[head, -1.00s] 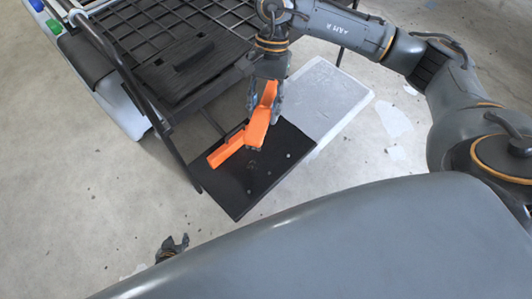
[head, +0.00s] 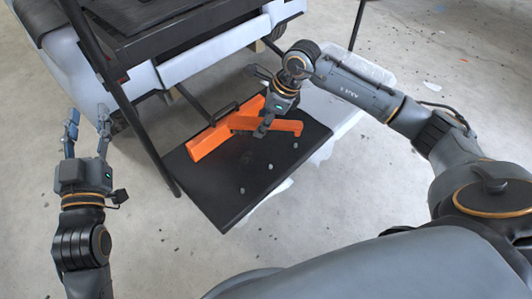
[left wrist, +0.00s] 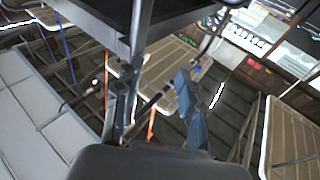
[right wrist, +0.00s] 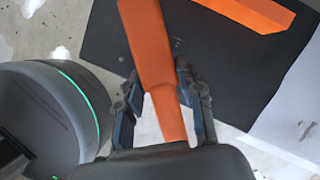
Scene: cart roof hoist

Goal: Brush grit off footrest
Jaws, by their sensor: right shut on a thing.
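The footrest (head: 225,205) is a flat black plate low in front of the cart, with several small grey grit bits (head: 270,167) on its top. An orange piece (head: 207,143), fixed or lying along its far left part, also shows in the right wrist view (right wrist: 255,12). My right gripper (head: 264,127) is over the plate, shut on an orange handle, the brush (head: 285,126). In the right wrist view the brush (right wrist: 150,45) lies between the fingers; its bristles are not visible. My left gripper (head: 88,120) is open and empty, left of the footrest, fingers pointing up.
The cart's pale body (head: 215,50) and dark platform stand behind the footrest. A black post (head: 125,110) rises between my left gripper and the footrest. A whitish slab (head: 330,105) lies right of the plate. Floor on the near side is open, with scattered specks.

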